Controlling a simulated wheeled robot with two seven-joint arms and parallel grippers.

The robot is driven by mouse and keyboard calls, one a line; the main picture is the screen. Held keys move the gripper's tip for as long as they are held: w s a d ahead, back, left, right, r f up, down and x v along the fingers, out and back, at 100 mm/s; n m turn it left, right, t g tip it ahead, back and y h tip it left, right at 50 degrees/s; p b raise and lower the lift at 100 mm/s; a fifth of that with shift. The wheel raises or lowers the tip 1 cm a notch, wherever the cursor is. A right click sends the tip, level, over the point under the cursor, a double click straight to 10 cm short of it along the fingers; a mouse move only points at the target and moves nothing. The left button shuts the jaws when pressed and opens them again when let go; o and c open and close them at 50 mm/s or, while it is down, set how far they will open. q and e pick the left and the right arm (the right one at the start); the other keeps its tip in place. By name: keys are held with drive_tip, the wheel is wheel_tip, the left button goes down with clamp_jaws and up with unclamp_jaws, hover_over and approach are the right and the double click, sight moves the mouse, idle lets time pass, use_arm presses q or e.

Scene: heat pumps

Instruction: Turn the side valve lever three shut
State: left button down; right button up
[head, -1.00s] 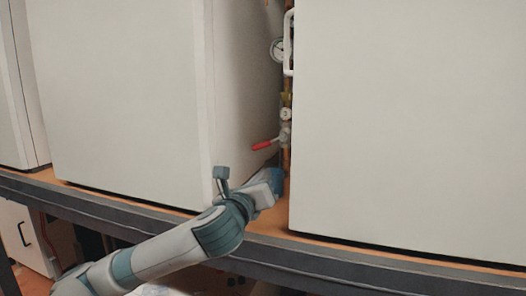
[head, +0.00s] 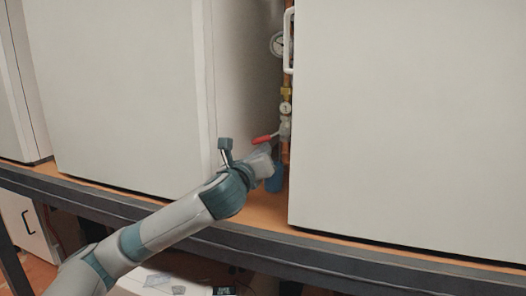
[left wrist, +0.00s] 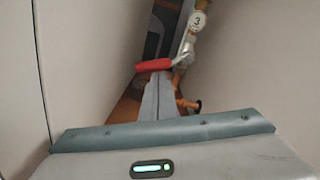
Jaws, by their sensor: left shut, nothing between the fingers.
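The red lever (head: 265,138) sticks out to the left from its valve (head: 285,129) on the vertical pipe in the gap between two white cabinets. In the left wrist view the red lever (left wrist: 153,65) lies roughly level, below a round tag marked 3 (left wrist: 197,21). My left gripper (head: 266,151) is in the gap, just below the lever in the head view. In the left wrist view its fingers (left wrist: 158,82) are shut and empty, their tips close under the lever. I cannot tell whether they touch it. My right gripper is not in view.
White cabinets, left (head: 120,90) and right (head: 410,120), wall in the narrow gap. The wooden shelf (head: 262,212) has a dark front edge.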

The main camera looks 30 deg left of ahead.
use_arm(q)
drive_tip(key=m+p, duration=0.1)
drive_tip(key=p, duration=0.1)
drive_tip(key=r+m+p, duration=0.1)
drive_tip(key=p, duration=0.1)
drive_tip(key=shift+a+m, duration=0.3)
drive_tip(key=shift+a, duration=0.1)
